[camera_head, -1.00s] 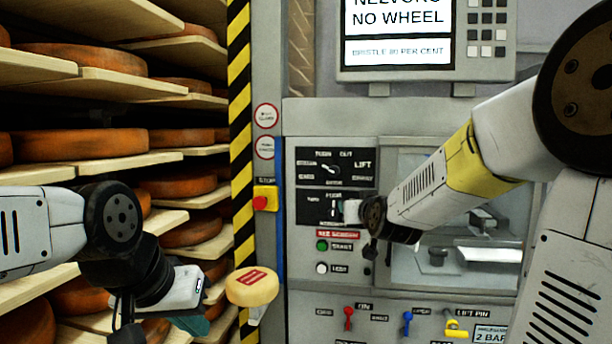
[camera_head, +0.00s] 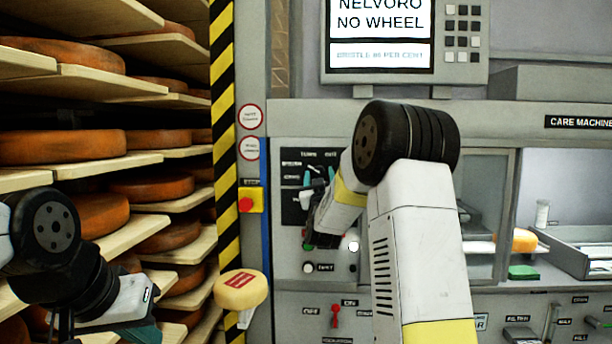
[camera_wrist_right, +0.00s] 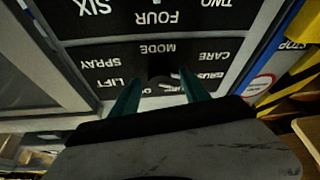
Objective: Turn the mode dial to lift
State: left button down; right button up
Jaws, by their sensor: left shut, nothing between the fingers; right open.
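The mode panel (camera_wrist_right: 215,66) is black with white words and appears upside down in the right wrist view; MODE, CARE, SPRAY and LIFT are readable. The dark dial (camera_wrist_right: 163,74) shows between the teal fingers of my right gripper (camera_wrist_right: 160,88), which is open. Contact with the dial is not clear, and I cannot tell which word the dial points to. In the head view my right gripper (camera_head: 319,178) is at the panel, and my wrist hides much of it. My left gripper (camera_head: 148,330) is shut and empty at the lower left, away from the panel.
Below is another black panel with SIX, FOUR and TWO (camera_wrist_right: 153,18). A red stop button (camera_head: 246,204) and a pale cheese-shaped piece (camera_head: 241,290) are left of the panel. Shelves of orange cheese wheels (camera_head: 60,154) fill the left. A screen (camera_head: 380,35) hangs above.

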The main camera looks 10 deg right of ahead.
jog(key=shift+w+d+r, duration=0.15)
jog(key=shift+w+r, duration=0.1)
jog(key=shift+w, duration=0.35)
grip_shut()
